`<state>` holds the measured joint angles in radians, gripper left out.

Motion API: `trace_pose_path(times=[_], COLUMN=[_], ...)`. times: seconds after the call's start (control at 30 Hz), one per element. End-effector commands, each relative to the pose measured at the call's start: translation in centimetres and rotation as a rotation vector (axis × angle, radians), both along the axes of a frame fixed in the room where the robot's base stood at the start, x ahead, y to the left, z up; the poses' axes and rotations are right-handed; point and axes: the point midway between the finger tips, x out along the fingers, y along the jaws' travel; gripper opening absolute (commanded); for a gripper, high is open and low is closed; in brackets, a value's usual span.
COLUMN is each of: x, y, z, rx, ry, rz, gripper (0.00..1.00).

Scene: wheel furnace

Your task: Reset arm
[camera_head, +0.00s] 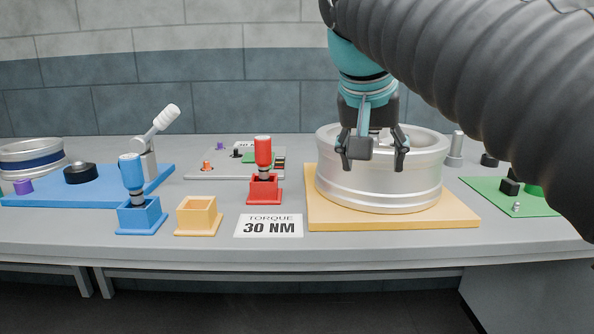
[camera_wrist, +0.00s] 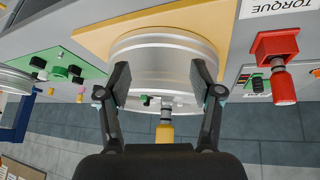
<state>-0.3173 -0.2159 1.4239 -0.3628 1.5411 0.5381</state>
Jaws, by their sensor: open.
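My gripper (camera_head: 372,152) is open and empty in the head view, in front of and over the near side of a silver wheel (camera_head: 370,192). The wheel lies flat on a yellow board (camera_head: 450,214) on the grey table. My teal and grey arm reaches in from the upper right and hides part of the scene. In the wrist view my open fingers (camera_wrist: 160,88) spread wide with the wheel (camera_wrist: 160,55) beyond and between them. I cannot tell whether they touch it. A yellow-handled thing (camera_wrist: 165,131) shows between the fingers.
A red tool stands in a red holder (camera_head: 265,190), a blue one in a blue holder (camera_head: 140,217). An empty yellow holder (camera_head: 198,216) and a "TORQUE 30 NM" sign (camera_head: 268,226) are near the front. A blue board (camera_head: 60,188) lies left, a green board (camera_head: 500,200) right.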

Motion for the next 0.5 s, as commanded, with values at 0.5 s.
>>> trace_pose_path(times=[0.5], x=[-9.5], y=[-3.8], z=[-19.0], rx=[0.061], ry=[0.040], rz=[0.248], gripper=[0.65])
